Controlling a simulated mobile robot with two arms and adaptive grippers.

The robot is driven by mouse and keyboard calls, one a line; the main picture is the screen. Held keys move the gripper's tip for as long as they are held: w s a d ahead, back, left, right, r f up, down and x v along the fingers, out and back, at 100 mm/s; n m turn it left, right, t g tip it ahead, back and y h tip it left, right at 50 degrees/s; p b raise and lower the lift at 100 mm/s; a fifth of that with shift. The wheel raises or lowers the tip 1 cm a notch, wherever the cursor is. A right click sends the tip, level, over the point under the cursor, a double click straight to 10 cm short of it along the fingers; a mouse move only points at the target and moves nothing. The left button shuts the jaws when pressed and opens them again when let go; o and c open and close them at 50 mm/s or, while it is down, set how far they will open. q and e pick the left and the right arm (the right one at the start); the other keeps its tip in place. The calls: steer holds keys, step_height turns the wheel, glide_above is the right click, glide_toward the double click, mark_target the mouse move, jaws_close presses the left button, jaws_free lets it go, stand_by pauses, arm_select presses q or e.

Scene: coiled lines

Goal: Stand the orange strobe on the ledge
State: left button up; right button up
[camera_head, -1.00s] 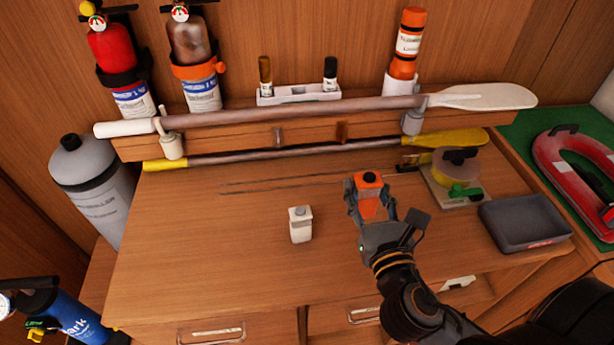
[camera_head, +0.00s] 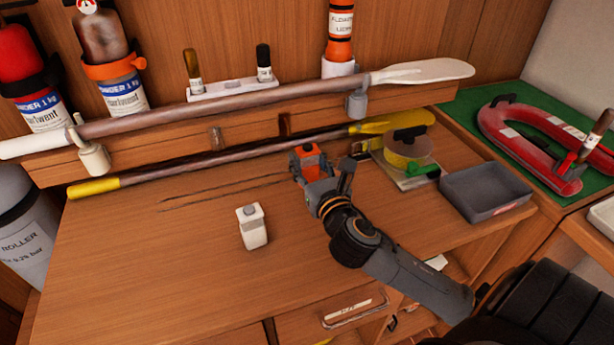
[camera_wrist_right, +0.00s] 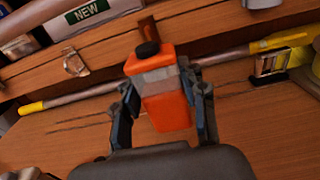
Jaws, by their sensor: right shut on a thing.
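The orange strobe (camera_head: 307,154) has a grey band and a black top. My right gripper (camera_head: 310,165) is shut on it from both sides and holds it roughly upright, close in front of the wooden ledge (camera_head: 246,137). In the right wrist view the strobe (camera_wrist_right: 163,102) sits between the two fingers, with the ledge face (camera_wrist_right: 105,75) behind it. The strobe's underside is hidden, so I cannot tell its height above the bench. My left gripper is out of view.
A white-bladed paddle (camera_head: 250,103) runs along the ledge front; a yellow-bladed paddle (camera_head: 235,155) lies below. A white holder (camera_head: 233,89) and an orange canister (camera_head: 340,38) stand on the ledge. A white box (camera_head: 252,227), grey tray (camera_head: 486,193) and yellow reel (camera_head: 408,150) are on the bench.

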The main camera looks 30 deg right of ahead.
mark_target(307, 174)
steer(key=shift+w+d+f, duration=0.1)
steer(key=shift+w+f, duration=0.1)
steer(key=shift+f, duration=0.05)
steer(key=shift+w+d+f+b, duration=0.15)
steer(key=shift+f+b, duration=0.4)
steer(key=shift+f, duration=1.25)
steer(key=shift+f, duration=0.2)
steer(key=o, duration=1.2)
steer(key=shift+o, duration=0.2)
